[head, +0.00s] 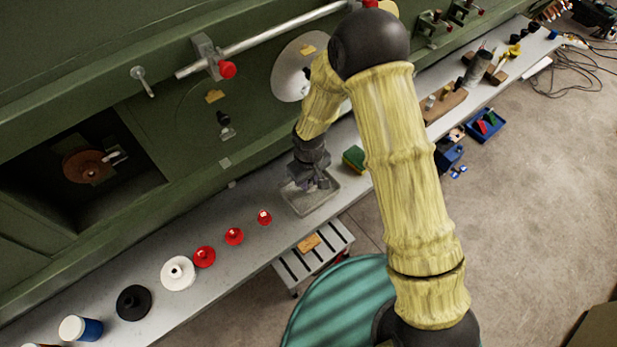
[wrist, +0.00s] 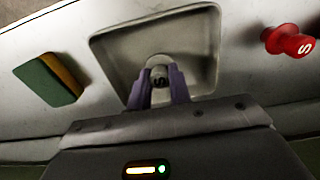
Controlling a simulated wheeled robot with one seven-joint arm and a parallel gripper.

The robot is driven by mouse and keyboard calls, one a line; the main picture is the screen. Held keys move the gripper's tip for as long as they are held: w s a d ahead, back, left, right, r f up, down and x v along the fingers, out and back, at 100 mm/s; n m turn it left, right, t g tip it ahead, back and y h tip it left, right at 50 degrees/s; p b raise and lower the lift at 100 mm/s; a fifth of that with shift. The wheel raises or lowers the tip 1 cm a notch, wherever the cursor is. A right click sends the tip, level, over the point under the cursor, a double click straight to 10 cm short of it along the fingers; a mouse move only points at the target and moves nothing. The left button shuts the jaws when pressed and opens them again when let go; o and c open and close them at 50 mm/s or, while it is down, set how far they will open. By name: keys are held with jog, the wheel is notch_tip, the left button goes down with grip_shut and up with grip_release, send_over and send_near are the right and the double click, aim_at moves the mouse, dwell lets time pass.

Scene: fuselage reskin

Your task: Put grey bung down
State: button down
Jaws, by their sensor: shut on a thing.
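My gripper (head: 322,183) is over a shallow grey tray (head: 312,204) on the long shelf in the head view. In the wrist view my gripper (wrist: 160,88) has its two purple fingers shut on the grey bung (wrist: 159,66), a small pale grey piece with a dark letter on its end. The bung is over the inside of the tray (wrist: 108,42); I cannot tell whether it touches the tray floor. In the head view the bung is hidden by the gripper.
A green and yellow sponge (head: 353,158) lies right of the tray. Several red bungs, the nearest (head: 264,217), a white one (head: 178,273) and a black one (head: 134,302) stand to the left. A grey step stool (head: 322,256) stands below the shelf's edge.

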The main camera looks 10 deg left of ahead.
jog(key=c, duration=1.3)
grip_release()
jog(key=shift+f, duration=0.1)
notch_tip(320, 180, up, 12)
jog(key=b, duration=0.3)
jog(key=shift+b, duration=0.4)
jog(key=s+d+r+m+t, duration=0.1)
jog(key=s+d+r+m, duration=0.1)
jog(key=d, duration=0.6)
jog(key=s+d+r+m, duration=0.2)
jog(key=d+m, duration=0.2)
jog(key=d, duration=0.5)
jog(key=s+d+r+m+t, duration=0.1)
jog(key=s+d+r+m, duration=0.1)
jog(key=d, duration=0.6)
jog(key=shift+s+d+r+m+t, duration=0.2)
jog(key=shift+s+m, duration=0.1)
jog(key=shift+m, duration=0.2)
jog(key=shift+s+d+r+m+t, duration=0.1)
jog(key=shift+s+r+m, duration=0.15)
jog(key=shift+m, duration=0.25)
